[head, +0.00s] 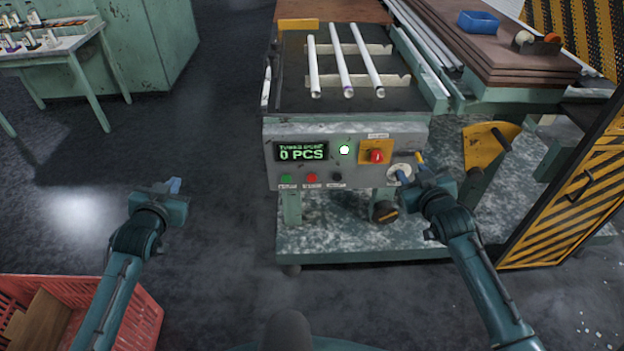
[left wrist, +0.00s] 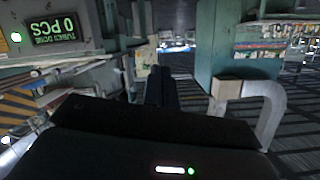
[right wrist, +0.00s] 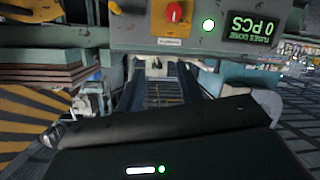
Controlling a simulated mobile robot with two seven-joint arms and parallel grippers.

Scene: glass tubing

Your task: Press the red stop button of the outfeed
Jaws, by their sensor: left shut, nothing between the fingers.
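The control panel (head: 350,140) of the outfeed stands at centre in the head view. A small red button (head: 312,178) sits low on it, between a green button (head: 287,179) and a black one (head: 337,176). A larger red knob (head: 377,156) sits on a yellow plate; it also shows in the right wrist view (right wrist: 174,12). My left gripper (head: 174,186) is shut and empty, left of the panel and apart from it. My right gripper (head: 412,172) looks open and empty, at the panel's lower right end, near a white round disc; contact is unclear.
The green display (head: 302,151) reads 0 PCS, with a lit lamp (head: 344,150) beside it. White tubes (head: 340,65) lie on the rack behind. A red crate (head: 140,310) stands at lower left. A striped yellow-black door (head: 570,190) stands at right. Open floor lies left of the panel.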

